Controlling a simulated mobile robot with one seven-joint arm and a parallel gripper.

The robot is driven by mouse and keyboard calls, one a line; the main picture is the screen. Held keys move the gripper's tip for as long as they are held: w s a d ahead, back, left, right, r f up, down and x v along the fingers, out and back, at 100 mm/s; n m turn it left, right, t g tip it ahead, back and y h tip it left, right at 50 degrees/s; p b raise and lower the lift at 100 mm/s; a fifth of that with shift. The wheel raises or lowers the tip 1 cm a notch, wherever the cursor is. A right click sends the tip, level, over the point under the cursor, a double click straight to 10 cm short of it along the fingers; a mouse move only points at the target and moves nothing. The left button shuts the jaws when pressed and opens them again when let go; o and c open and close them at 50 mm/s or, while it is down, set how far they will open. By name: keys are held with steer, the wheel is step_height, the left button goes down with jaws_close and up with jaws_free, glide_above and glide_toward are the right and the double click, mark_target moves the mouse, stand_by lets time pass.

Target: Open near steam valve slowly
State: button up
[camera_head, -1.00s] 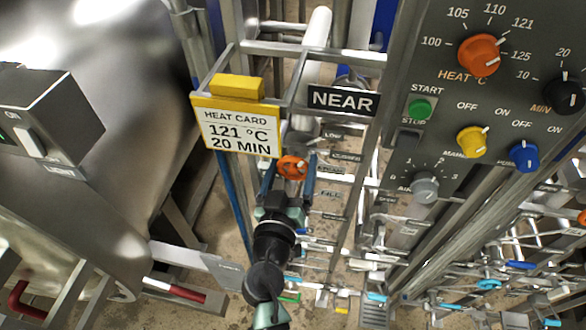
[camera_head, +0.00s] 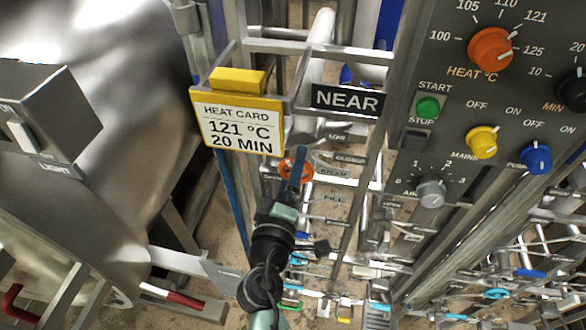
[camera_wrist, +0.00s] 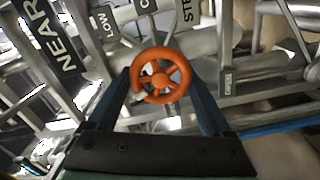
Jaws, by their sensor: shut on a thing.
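The near steam valve is an orange spoked handwheel (camera_wrist: 160,75), seen face-on in the wrist view. In the head view the same handwheel (camera_head: 296,170) shows below the NEAR sign (camera_head: 347,100), partly hidden by my gripper. My gripper (camera_wrist: 162,80) has one blue finger on each side of the wheel and is shut on its rim. In the head view my gripper (camera_head: 297,172) is turned so that its fingers nearly line up, one in front of the other.
A yellow-framed heat card (camera_head: 238,122) hangs left of the valve. A control panel (camera_head: 500,105) with knobs stands at the right. Pipes and rails crowd around the wheel. A grey box with a light switch (camera_head: 45,125) is at the left.

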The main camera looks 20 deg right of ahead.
steer(key=n+p, duration=0.1)
steer(key=n, duration=0.5)
steer(key=shift+f+n, duration=0.15)
steer(key=shift+n, duration=0.15)
steer(key=n, duration=0.2)
steer(key=n+p, duration=0.1)
steer(key=n, duration=0.3)
steer(key=shift+f, duration=0.25)
steer(key=shift+n, duration=0.3)
steer(key=o, duration=1.1)
steer(key=shift+o, duration=0.2)
steer(key=shift+s, duration=0.1)
steer(key=b+v, duration=0.3)
steer(key=v, duration=1)
